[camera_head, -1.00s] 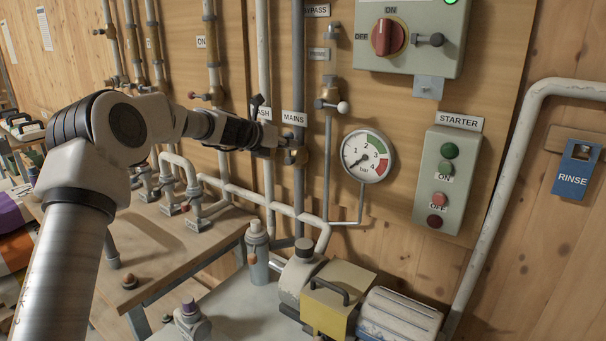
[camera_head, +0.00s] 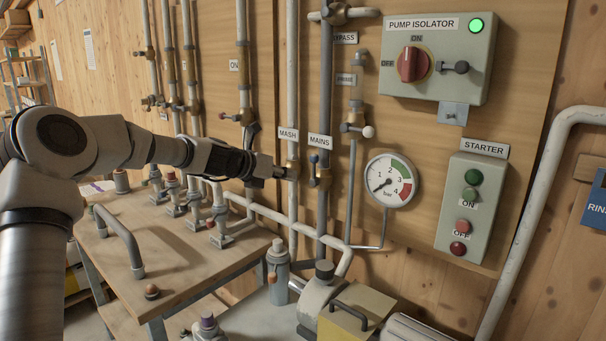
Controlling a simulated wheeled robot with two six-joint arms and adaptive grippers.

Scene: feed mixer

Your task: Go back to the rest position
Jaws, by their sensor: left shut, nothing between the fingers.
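My left arm reaches in from the left. Its gripper (camera_head: 277,172) is shut and empty. It is in front of the pipes, just below the MASH label (camera_head: 288,133) and left of the MAINS valve (camera_head: 319,174). I cannot tell if its tips touch the MASH pipe behind them. The MAINS valve has a small blue handle that stands upright. My right gripper is out of view.
A pressure gauge (camera_head: 389,180), a starter box (camera_head: 473,205) and a pump isolator box (camera_head: 438,60) with a lit green lamp are on the wall to the right. A wooden bench (camera_head: 180,262) with a grey handle (camera_head: 120,240) is below my arm. A pump and bottle stand below the pipes.

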